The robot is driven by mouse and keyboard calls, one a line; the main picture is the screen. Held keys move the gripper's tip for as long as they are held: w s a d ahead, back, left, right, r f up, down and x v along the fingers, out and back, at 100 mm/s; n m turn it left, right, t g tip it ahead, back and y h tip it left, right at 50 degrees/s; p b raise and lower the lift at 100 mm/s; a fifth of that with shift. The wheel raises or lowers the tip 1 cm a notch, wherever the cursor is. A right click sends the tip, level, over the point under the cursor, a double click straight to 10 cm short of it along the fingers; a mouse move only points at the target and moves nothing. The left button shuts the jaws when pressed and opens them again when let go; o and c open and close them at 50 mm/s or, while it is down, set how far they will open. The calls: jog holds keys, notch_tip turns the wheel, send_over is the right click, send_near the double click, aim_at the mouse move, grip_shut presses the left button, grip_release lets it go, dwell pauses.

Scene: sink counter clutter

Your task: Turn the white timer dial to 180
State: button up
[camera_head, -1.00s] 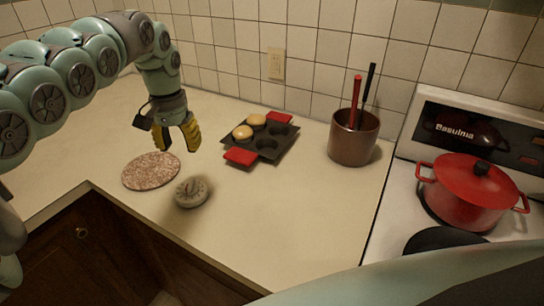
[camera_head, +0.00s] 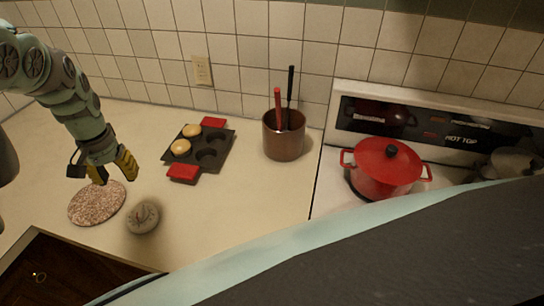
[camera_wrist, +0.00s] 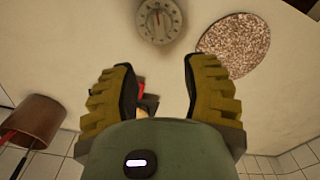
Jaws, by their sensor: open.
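The timer (camera_head: 143,217) is a round, pale grey-white dial lying face up on the counter, near its front edge. In the wrist view the timer (camera_wrist: 159,20) is at the top centre, its face marked with ticks and a central pointer knob; the numbers are too small to read. My gripper (camera_head: 113,174) has yellow ridged fingers and hangs above the counter, behind and left of the timer, apart from it. In the wrist view my gripper (camera_wrist: 166,90) has its two fingers spread, with nothing held between them.
A speckled round mat (camera_head: 97,203) lies left of the timer. A dark muffin tin (camera_head: 211,152) with red handles holds buns behind it. A brown utensil pot (camera_head: 283,136) stands farther right. A red pot (camera_head: 383,170) sits on the stove. The counter right of the timer is clear.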

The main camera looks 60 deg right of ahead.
aim_at(138, 209)
notch_tip(138, 209, down, 12)
jog(key=b, duration=0.4)
jog(key=shift+s+d, duration=0.15)
jog(key=shift+f, duration=0.75)
jog(key=shift+o, duration=0.3)
grip_shut()
